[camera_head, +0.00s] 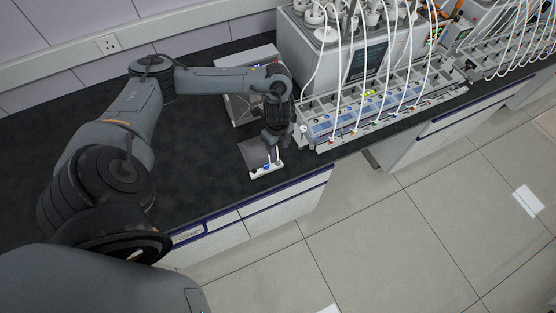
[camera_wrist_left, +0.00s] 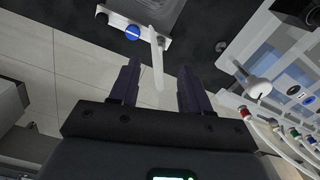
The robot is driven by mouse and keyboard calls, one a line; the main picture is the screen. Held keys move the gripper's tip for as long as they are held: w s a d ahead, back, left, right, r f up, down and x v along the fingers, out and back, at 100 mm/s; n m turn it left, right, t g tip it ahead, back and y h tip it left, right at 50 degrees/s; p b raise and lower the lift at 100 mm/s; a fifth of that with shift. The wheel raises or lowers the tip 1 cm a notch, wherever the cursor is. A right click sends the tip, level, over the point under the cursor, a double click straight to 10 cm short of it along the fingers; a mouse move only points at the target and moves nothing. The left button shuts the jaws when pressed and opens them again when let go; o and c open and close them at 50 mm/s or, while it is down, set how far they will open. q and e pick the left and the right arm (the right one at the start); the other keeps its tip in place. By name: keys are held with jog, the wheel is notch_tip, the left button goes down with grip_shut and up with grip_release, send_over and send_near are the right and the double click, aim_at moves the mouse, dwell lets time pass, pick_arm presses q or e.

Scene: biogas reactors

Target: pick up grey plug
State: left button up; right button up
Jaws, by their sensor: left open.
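My left gripper (camera_head: 272,148) hangs over the front edge of the dark bench, just above a small white strip (camera_head: 265,171). In the left wrist view the gripper (camera_wrist_left: 159,68) is open, with its two dark fingers apart. A thin white stick (camera_wrist_left: 157,62) rises from the strip (camera_wrist_left: 118,22) into the gap between the fingers; I see no finger touching it. I cannot tell for certain which piece is the grey plug. My right gripper is out of view.
A grey reactor unit (camera_head: 345,62) with several white tubes stands to the right. A long rack (camera_head: 385,105) with coloured connectors lies before it, close to my gripper's right. The bench top (camera_head: 200,170) is clear to the left. The bench edge and floor lie in front.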

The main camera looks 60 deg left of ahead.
aim_at(278, 160)
pick_arm(q)
jog(key=shift+f, duration=4.35)
grip_shut()
